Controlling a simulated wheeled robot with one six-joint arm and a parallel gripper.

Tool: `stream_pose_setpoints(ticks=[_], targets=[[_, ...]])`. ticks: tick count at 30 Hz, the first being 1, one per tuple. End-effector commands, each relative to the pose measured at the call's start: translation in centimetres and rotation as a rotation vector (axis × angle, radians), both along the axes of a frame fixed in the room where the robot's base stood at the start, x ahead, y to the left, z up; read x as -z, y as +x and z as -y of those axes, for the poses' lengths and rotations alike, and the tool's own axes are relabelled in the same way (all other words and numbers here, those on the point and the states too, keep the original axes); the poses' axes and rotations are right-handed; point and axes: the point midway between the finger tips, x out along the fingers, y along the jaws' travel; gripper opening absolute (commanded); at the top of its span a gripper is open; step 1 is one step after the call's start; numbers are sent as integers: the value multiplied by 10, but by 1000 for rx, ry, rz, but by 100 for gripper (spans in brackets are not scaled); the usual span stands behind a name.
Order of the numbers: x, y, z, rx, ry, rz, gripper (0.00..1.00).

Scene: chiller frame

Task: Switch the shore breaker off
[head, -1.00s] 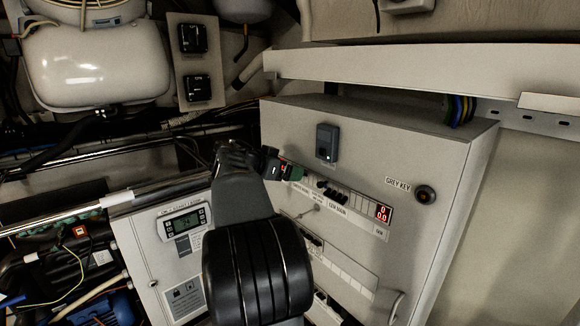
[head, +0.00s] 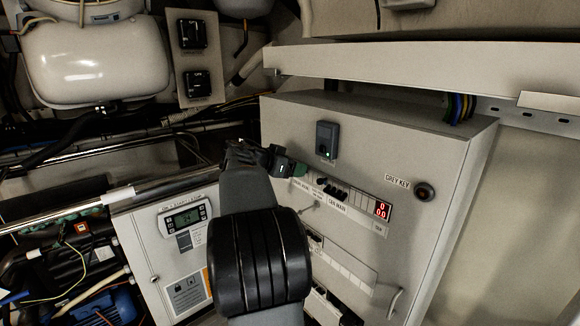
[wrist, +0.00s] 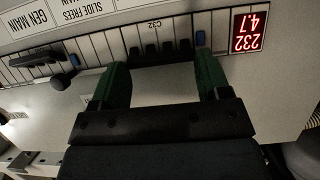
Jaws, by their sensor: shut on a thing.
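The shore breaker (wrist: 165,48), marked C32, is a row of black levers in the panel's upper strip. In the wrist view, which is upside down, it lies between my green fingertips. My gripper (wrist: 162,65) is shut on it, one finger at each end of the lever row. A red display (wrist: 250,32) beside it reads 232 and 4.7. In the head view my gripper (head: 298,169) reaches the left end of the strip and hides the breaker. Whether the levers are up or down is hard to tell.
The generator breaker (head: 336,191), labelled GEN MAIN, sits to the right in the same strip, with a display (head: 383,209) reading 0. A black slide knob (wrist: 62,82) stands near it. A small box (head: 327,140) protrudes above the strip. A key switch (head: 424,192) is further right.

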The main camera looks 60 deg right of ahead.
Motion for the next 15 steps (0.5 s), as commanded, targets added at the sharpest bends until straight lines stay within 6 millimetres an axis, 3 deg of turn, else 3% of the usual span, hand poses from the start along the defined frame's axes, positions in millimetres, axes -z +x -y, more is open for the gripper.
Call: stream_pose_setpoints(ticks=[5, 15], targets=[[-1, 0, -4, -3, -1, 1, 46], [11, 1, -2, -2, -58, -16, 46]])
